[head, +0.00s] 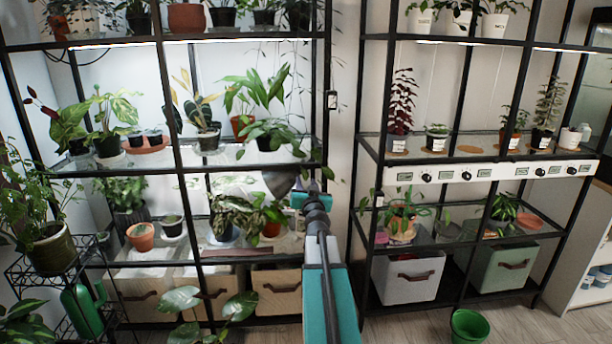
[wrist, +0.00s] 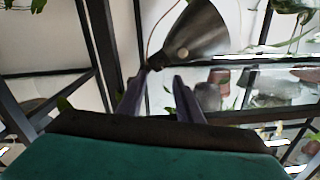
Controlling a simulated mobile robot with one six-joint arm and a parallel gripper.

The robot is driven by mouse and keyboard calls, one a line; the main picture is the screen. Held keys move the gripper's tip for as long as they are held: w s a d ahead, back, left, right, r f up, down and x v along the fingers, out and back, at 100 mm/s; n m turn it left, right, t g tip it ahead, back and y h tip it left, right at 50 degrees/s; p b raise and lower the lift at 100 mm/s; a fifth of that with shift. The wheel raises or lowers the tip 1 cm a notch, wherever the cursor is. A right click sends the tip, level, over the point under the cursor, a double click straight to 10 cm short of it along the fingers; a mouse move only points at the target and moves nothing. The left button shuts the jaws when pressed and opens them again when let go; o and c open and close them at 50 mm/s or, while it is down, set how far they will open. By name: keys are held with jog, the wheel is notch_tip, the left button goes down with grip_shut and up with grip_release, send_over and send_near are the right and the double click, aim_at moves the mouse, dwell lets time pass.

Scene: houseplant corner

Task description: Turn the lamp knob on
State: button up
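A dark grey cone-shaped lamp (head: 279,183) hangs at the front of the left shelf unit, just left of my gripper (head: 303,187). On the right shelf unit, a white panel (head: 462,175) carries several black knobs (head: 426,178) with labels, well right of my gripper. Their settings are too small to read.
Potted plants fill the shelves of the left black rack (head: 168,120) around my gripper. The right rack (head: 363,130) also holds plants, with a light grey bin (head: 408,268) below. A green pot (head: 469,326) stands on the floor. Wall space is free between the racks.

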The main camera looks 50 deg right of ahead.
aim_at(303, 172)
jog(key=shift+p+x, duration=0.3)
jog(key=shift+x, duration=3.55)
